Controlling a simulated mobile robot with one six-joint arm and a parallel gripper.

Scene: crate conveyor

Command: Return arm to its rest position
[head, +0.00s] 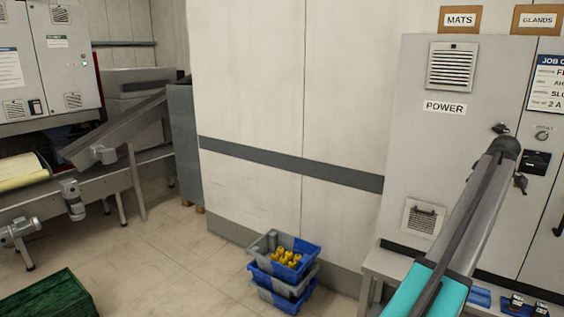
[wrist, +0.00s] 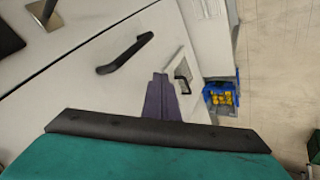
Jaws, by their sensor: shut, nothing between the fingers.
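My arm rises at the right of the head view, in front of a grey cabinet labelled POWER (head: 410,150). Its grey link slants up to a dark joint, with a teal part at the bottom. My gripper (wrist: 160,78) shows in the wrist view as dark purple fingers close together, shut and empty. The fingers appear in front of the pale cabinet front, and no object touches them. I cannot make out the gripper in the head view.
Stacked blue and grey crates (head: 285,275) stand on the floor, the top one holding yellow parts. A conveyor (head: 100,170) stands at the left, a green crate (head: 48,295) at lower left. A bench (head: 385,262) stands by the cabinet. The middle floor is clear.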

